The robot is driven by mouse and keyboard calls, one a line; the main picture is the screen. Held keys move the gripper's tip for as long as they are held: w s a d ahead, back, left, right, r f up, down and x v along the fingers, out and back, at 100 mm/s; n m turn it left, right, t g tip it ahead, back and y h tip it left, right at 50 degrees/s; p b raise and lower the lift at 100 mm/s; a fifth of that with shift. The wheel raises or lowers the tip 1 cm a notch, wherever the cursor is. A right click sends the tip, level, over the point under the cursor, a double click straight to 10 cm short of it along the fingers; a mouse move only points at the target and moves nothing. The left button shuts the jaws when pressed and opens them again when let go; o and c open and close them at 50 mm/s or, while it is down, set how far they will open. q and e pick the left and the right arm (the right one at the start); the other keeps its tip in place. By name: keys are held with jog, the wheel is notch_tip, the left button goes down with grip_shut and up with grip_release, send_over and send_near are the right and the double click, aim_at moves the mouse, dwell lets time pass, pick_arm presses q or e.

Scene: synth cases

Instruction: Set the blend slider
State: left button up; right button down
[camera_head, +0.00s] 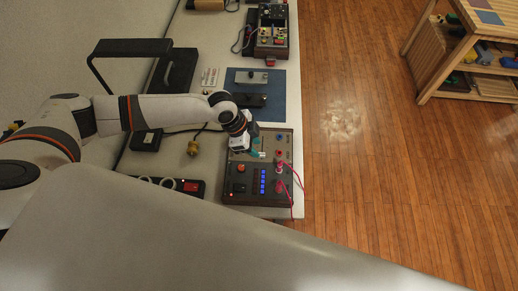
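A brown and grey control box (236,203) sits at the near end of the white bench, with a lit blue panel, a red button and several coloured sockets. Red leads plug into its right side. My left gripper (249,152) points down at the box's upper left part, close to or touching its face. Small teal parts show at its tip. The fingers are too small and partly hidden to tell their opening. The blend slider itself cannot be made out; the gripper covers part of the panel. My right gripper is not in view.
A blue mat (277,107) with dark and grey parts lies behind the box. A power strip (190,187) with a red switch lies to its left. A second device (271,40) stands farther back. A wooden shelf unit (436,69) stands at the upper right, across open floor.

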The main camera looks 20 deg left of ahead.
aim_at(261, 154)
pick_arm(q)
jog(key=shift+x, duration=2.15)
grip_shut()
